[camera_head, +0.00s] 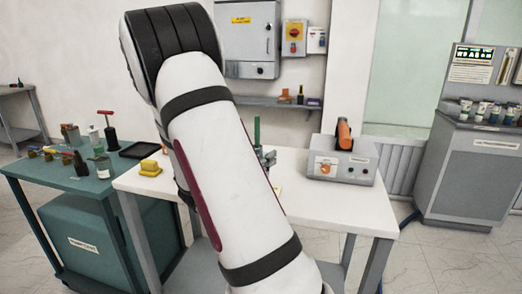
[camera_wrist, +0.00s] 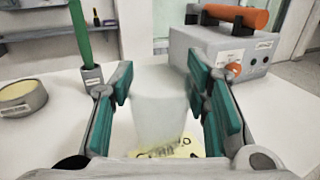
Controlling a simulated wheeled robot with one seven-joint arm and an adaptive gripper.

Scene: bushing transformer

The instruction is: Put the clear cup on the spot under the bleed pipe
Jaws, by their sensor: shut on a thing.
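The clear cup (camera_wrist: 158,112) shows in the wrist view as a pale, see-through, blurred shape between the teal pads of my gripper (camera_wrist: 160,88). My gripper is shut on it, and the cup looks upright over the white table. A yellow patch with dark marks (camera_wrist: 188,147) shows at and just right of the cup's lower end; whether the cup touches the table there I cannot tell. A green upright rod (camera_wrist: 80,35) in a grey holder stands beyond my gripper at the left. I cannot tell which part is the bleed pipe. In the head view my arm hides the gripper and cup.
A grey box with an orange handle (camera_head: 341,168) stands at the white table's (camera_head: 345,214) right back. A round tin (camera_wrist: 22,97) lies left of my gripper. A yellow object (camera_head: 150,168) sits at the table's left. A teal bench (camera_head: 45,165) with bottles adjoins on the left.

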